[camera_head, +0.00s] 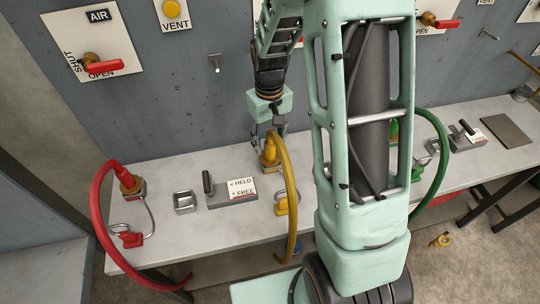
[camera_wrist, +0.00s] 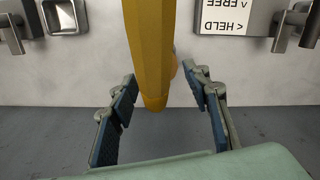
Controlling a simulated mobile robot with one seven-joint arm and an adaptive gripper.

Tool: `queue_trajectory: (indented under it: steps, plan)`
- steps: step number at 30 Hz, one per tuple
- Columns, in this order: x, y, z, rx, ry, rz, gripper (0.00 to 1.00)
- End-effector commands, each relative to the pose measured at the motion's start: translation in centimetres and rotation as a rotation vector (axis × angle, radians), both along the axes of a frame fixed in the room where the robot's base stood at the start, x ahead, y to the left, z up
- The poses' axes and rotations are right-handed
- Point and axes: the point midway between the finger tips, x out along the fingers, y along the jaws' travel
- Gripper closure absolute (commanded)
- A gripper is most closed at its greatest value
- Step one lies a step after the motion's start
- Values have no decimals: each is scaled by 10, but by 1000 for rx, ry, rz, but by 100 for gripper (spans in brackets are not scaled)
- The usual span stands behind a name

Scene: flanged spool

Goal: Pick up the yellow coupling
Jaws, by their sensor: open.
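The yellow coupling (camera_head: 269,152) stands at the back of the bench, with a yellow hose (camera_head: 289,185) arching from it over the front edge. My gripper (camera_head: 270,136) is above and around the coupling's top, fingers pointing down and apart. In the wrist view, my gripper (camera_wrist: 163,92) has one dark-padded finger on each side of the yellow hose (camera_wrist: 150,45), with gaps visible. The hose hides most of the coupling there; I cannot tell whether any finger touches it.
A yellow cap-like piece (camera_head: 284,206) lies in front of the coupling. A plate labelled HELD and FREE (camera_head: 240,188) and a small metal tray (camera_head: 185,202) are to its left. A red hose (camera_head: 103,225) and a green hose (camera_head: 444,150) arch at either side. The wall (camera_head: 190,100) is close behind.

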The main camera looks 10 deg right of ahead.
Motion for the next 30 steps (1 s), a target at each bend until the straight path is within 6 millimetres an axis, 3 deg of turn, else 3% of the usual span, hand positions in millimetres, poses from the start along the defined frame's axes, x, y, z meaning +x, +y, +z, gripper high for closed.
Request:
queue_trajectory:
  steps: [14, 23, 30]
  plan:
    - [7, -4, -48, -1, 2, -1, 56]
    - [7, -4, -53, -1, -1, -1, 56]
    - [7, -4, -53, -1, 0, -1, 79]
